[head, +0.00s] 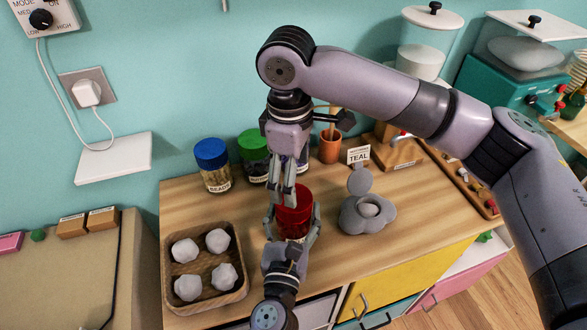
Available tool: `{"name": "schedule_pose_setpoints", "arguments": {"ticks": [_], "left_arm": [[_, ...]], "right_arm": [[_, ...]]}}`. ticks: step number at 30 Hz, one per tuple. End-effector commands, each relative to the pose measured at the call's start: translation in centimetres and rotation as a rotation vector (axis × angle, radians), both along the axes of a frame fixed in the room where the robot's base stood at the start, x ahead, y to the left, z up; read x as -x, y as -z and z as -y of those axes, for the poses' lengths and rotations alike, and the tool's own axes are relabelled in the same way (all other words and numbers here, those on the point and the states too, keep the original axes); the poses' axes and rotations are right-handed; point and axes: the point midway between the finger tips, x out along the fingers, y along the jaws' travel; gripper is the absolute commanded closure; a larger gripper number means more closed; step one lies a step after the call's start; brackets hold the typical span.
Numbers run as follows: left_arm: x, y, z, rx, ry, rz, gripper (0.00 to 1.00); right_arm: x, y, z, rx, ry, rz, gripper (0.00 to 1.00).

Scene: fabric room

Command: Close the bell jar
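A red cylindrical jar or lid (294,215) stands at the front middle of the wooden counter, with a paler part low down, partly hidden by my grippers. I cannot tell whether its top is open. My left gripper (293,222) comes up from the bottom edge, with one finger on each side of the red thing, seemingly against it. My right gripper (283,198) points down from above. Its fingers are close together at the upper left of the red thing; whether they pinch its rim is unclear. No separate loose lid is visible.
A wooden tray (243,290) with several white lumps lies left. Behind are a blue-lidded jar (212,167) labelled BEADS and a green-lidded jar (253,156); another is mostly hidden. A grey cloud-shaped container (352,222) with its lid raised stands right, near a TEAL card (359,155).

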Motion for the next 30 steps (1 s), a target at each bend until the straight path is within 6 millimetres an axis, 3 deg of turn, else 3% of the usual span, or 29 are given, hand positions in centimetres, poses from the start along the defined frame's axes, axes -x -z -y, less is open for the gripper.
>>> {"name": "schedule_pose_setpoints", "arguments": {"ticks": [9, 15, 21, 30], "left_arm": [[0.02, 0.07, 0.02, 0.000, 0.000, -0.001, 1.00], [0.02, 0.07, 0.02, 0.000, 0.000, -0.001, 1.00], [0.02, 0.07, 0.02, 0.000, 0.000, -0.001, 1.00], [0.02, 0.06, 0.01, 0.000, 0.000, -0.001, 1.00]], "right_arm": [[0.07, -0.59, 0.04, -0.022, -0.676, -0.019, 0.21], [0.10, -0.78, 0.02, -0.031, -0.948, -0.021, 0.21], [0.12, -0.86, 0.00, -0.034, -1.044, -0.022, 0.21], [0.12, -0.83, 0.00, -0.034, -1.046, -0.023, 0.21]]}}
